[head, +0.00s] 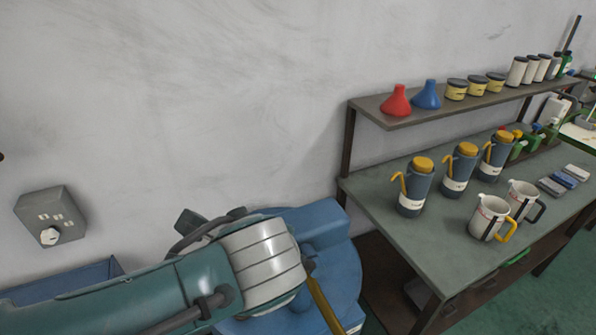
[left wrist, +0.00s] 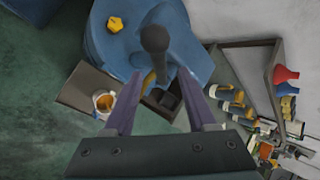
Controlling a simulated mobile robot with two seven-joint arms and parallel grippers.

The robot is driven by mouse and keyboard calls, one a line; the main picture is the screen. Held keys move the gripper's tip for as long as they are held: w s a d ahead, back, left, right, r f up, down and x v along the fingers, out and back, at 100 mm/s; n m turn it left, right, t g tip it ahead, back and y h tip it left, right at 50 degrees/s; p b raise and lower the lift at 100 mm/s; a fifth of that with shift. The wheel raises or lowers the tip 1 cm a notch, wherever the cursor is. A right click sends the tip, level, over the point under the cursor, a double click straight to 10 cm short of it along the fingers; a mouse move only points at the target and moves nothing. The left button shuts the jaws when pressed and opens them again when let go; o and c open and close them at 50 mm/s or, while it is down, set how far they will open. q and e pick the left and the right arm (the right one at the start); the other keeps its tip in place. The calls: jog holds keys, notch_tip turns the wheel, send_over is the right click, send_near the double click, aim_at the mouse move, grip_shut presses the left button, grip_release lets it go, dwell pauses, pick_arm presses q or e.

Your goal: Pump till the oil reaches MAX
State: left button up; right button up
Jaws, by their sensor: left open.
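The blue machine (head: 335,240) stands against the wall in the head view, partly hidden by my left arm; it also fills the top of the left wrist view (left wrist: 100,45). A yellow lever (head: 324,305) slants down in front of it. In the left wrist view a dark rounded knob (left wrist: 155,39) on a stem shows just past my left gripper (left wrist: 161,75). That gripper is open, its two fingers apart and nothing clamped between them. A yellow cap (left wrist: 115,24) sits on the machine. No oil gauge or MAX mark can be made out. My right gripper is not in view.
A workbench (head: 435,245) at right holds several oil cans (head: 415,187) and jugs (head: 489,217); a shelf above carries red (head: 396,102) and blue funnels (head: 428,96). A wall switch box (head: 50,216) is at left. A cup of amber liquid (left wrist: 104,101) sits low beside the machine.

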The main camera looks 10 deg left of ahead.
pick_arm(q)
jog(key=shift+p+v, duration=0.3)
jog(key=shift+v, duration=1.3)
jog(key=shift+f, duration=0.1)
